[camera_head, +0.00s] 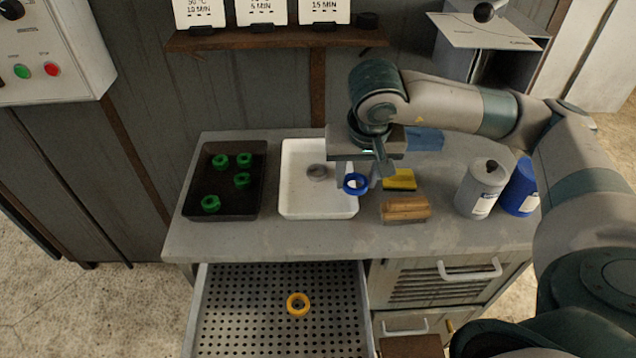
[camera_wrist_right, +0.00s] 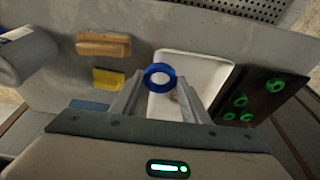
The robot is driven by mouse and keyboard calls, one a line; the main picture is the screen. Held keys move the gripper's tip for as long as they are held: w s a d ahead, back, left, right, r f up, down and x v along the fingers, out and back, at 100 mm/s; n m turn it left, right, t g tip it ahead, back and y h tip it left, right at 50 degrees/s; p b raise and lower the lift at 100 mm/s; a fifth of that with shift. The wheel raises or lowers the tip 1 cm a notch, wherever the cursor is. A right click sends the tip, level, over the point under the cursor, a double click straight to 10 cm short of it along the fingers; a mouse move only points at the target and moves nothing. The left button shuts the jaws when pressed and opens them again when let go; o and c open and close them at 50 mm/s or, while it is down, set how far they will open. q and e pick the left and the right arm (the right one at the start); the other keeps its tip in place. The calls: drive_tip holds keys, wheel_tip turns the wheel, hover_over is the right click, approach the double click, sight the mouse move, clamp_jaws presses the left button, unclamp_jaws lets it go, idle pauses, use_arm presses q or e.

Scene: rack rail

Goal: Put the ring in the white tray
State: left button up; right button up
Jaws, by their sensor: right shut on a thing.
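A blue ring (camera_head: 355,183) is held between the fingertips of my right gripper (camera_head: 354,182). In the head view it shows over the right edge of the white tray (camera_head: 288,205), which stands in the middle of the counter. The right wrist view shows the blue ring (camera_wrist_right: 159,77) at the fingertips, in front of the tray's edge; its height above the tray is hard to tell. A grey ring (camera_head: 318,172) lies inside the white tray. A yellow ring (camera_head: 298,304) lies in the open perforated drawer below. My left gripper is not in view.
A dark tray (camera_head: 228,183) with several green rings stands left of the white tray. A wooden block (camera_head: 405,209), a yellow sponge (camera_head: 400,180), a grey canister (camera_head: 482,190) and a blue canister (camera_head: 520,190) stand to the right. A shelf (camera_head: 275,38) is above.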

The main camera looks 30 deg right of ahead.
drive_tip(key=w+a+f+p, duration=0.1)
drive_tip(key=w+f, duration=0.1)
drive_tip(key=w, duration=0.1)
drive_tip(key=w+a+f+p, duration=0.1)
drive_tip(key=w+f, duration=0.1)
drive_tip(key=w, duration=0.1)
drive_tip(key=w+a+f+p, duration=0.1)
drive_tip(key=w+f+p, duration=0.1)
drive_tip(key=w, duration=0.1)
drive_tip(key=shift+w+a, duration=0.25)
drive_tip(key=shift+a, duration=0.05)
drive_tip(key=shift+f, duration=0.1)
drive_tip(key=shift+f+p, duration=0.35)
drive_tip(key=shift+p, duration=0.1)
wheel_tip(320, 180, down, 2)
drive_tip(key=shift+p, duration=0.6)
drive_tip(key=shift+f, duration=0.65)
